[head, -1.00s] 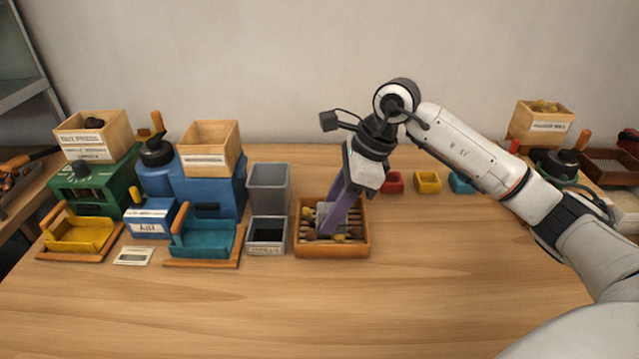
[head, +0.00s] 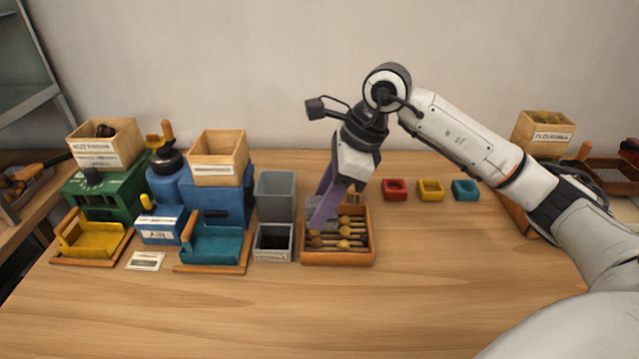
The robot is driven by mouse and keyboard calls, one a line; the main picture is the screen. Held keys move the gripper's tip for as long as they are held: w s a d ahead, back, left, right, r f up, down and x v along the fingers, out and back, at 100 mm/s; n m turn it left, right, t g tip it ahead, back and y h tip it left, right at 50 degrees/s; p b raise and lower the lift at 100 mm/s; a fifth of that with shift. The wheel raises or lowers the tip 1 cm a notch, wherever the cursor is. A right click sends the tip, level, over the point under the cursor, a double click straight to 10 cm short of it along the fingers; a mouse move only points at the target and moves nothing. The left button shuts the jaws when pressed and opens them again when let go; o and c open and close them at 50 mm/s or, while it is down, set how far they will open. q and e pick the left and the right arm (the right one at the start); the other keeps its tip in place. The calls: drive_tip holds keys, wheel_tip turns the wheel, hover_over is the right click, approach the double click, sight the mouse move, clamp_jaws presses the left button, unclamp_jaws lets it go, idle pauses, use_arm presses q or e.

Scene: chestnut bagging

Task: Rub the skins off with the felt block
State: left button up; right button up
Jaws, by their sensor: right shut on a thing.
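My right gripper (head: 326,212) reaches down from above into the left part of a small wooden tray (head: 338,257). Its purple fingers are shut on a grey block, probably the felt block (head: 312,203), which is mostly hidden by the fingers. Several brown and yellowish chestnuts (head: 344,232) lie in slatted rows in the tray, to the right of and below the fingers. I cannot tell whether the block touches them. My left gripper is not in view.
Left of the tray stand a tall grey bin (head: 275,195) and a low grey box (head: 273,243). Further left are blue and green machines with teal (head: 212,245) and yellow (head: 90,238) trays. Small red (head: 395,190), yellow and teal cups sit at right. The front table is clear.

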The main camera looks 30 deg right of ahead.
drive_tip(key=shift+r+p, duration=0.65)
drive_tip(key=shift+r, duration=0.8)
